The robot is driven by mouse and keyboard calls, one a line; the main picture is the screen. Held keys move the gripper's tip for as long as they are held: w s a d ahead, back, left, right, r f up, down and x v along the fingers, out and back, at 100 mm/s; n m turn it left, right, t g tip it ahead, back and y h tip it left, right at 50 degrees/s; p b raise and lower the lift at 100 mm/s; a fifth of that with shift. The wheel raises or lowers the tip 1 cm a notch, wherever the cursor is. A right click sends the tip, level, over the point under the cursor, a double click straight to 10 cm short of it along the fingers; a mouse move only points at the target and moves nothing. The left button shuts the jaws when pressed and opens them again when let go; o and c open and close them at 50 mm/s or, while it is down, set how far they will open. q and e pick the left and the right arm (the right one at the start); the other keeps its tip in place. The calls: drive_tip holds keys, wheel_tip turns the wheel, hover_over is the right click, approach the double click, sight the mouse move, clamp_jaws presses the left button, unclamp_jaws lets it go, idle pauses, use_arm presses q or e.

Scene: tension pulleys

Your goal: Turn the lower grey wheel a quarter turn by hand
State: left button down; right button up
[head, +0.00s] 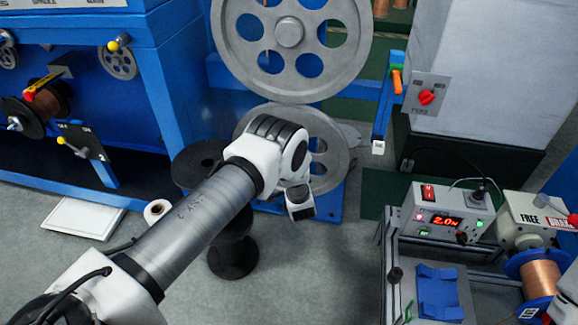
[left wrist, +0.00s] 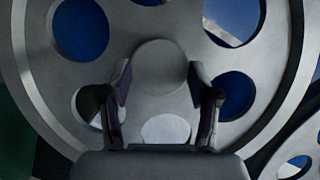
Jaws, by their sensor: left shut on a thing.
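The lower grey wheel (head: 341,138) stands upright on the blue machine frame, partly hidden behind my left arm in the head view. It fills the left wrist view (left wrist: 75,85), with round holes around a central hub (left wrist: 160,66). My left gripper (left wrist: 160,85) has one finger on each side of the hub and is shut on the wheel at its middle. The exact contact is hard to see. In the head view my left wrist hides these fingers. The larger upper grey wheel (head: 350,70) is just above. My right gripper is not in view.
A black spool (head: 233,260) stands on the floor below my left arm. A bench with a power supply (head: 450,222), a blue block (head: 438,290) and a copper spool (head: 541,277) is at the right. A grey cabinet (head: 480,70) stands behind it.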

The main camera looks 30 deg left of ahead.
use_arm(q)
drive_tip(key=shift+w+m+t+y+b, duration=0.1)
drive_tip(key=shift+m+t+y+b, duration=0.45)
drive_tip(key=shift+m+b, duration=0.8)
drive_tip(key=shift+w+m+t+y+b, duration=0.1)
drive_tip(key=shift+m+t+y+b, duration=0.45)
drive_tip(key=shift+m, duration=1.4)
drive_tip(key=shift+c, duration=1.2)
unclamp_jaws()
drive_tip(key=shift+f, duration=0.2)
